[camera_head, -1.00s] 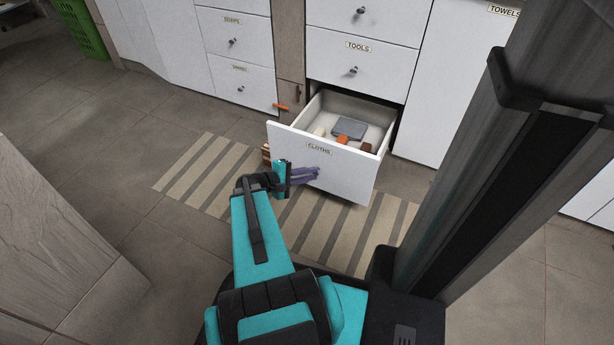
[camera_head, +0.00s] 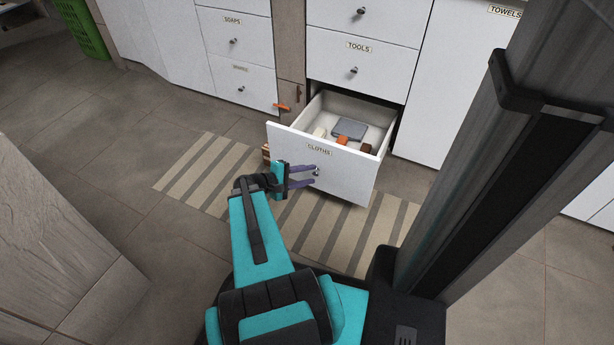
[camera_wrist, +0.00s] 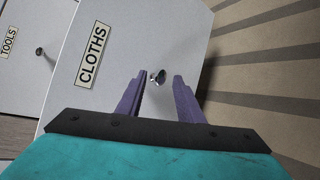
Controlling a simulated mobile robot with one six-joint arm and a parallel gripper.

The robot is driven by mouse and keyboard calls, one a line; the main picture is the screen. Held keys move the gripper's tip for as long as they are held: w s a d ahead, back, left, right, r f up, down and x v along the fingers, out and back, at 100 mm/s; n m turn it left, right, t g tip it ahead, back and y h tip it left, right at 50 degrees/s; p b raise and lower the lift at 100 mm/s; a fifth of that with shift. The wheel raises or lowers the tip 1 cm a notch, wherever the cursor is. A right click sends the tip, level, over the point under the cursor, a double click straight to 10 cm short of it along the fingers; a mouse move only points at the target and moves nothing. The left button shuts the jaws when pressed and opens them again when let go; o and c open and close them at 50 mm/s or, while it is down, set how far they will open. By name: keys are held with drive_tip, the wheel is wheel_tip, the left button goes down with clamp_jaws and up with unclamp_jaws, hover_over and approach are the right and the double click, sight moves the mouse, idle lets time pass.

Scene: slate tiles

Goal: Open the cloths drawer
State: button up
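The cloths drawer (camera_head: 335,170) stands pulled out from the cabinet, below the tools drawer. Its white front bears a CLOTHS label, and its inside shows a grey folded item, an orange item and a few other small things. The drawer front fills the middle of the wrist view (camera_wrist: 130,60). Its small round knob (camera_wrist: 157,77) lies between and just beyond my fingertips; the knob also shows in the head view (camera_head: 316,171). My gripper (camera_head: 302,176) is open, with its purple fingers apart on either side of the knob. In the wrist view, my gripper (camera_wrist: 158,88) holds nothing.
The closed tools drawer (camera_head: 350,70) is above. A striped rug (camera_head: 290,215) lies on the tiles under the open drawer. An orange handle (camera_head: 282,107) sticks out left of the drawer. A wooden surface (camera_head: 50,240) stands at the left; a green crate (camera_head: 82,28) is far back.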

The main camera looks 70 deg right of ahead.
drive_tip(key=p+v, duration=0.4)
drive_tip(key=v, duration=0.9)
drive_tip(key=shift+w+a, duration=0.15)
drive_tip(key=shift+w, duration=0.05)
idle(0.3)
drive_tip(key=w+a+r+n+t+p, duration=0.2)
drive_tip(key=w+a+r+p, duration=0.3)
drive_tip(key=a+p, duration=0.35)
drive_tip(key=w+a+r+n+t+p, duration=0.1)
drive_tip(key=w+a+r+n+p, duration=0.1)
drive_tip(key=w+a+r+p, duration=0.5)
drive_tip(key=s+a+y+p, duration=0.2)
drive_tip(key=a+p, duration=0.3)
drive_tip(key=a, duration=0.6)
drive_tip(key=s+a+f+y+p, duration=0.1)
drive_tip(key=a+y+p, duration=0.3)
drive_tip(key=a, duration=0.7)
drive_tip(key=s+a+y+p, duration=0.4)
drive_tip(key=a+p, duration=0.3)
drive_tip(key=a, duration=0.4)
drive_tip(key=shift+f+t, duration=0.4)
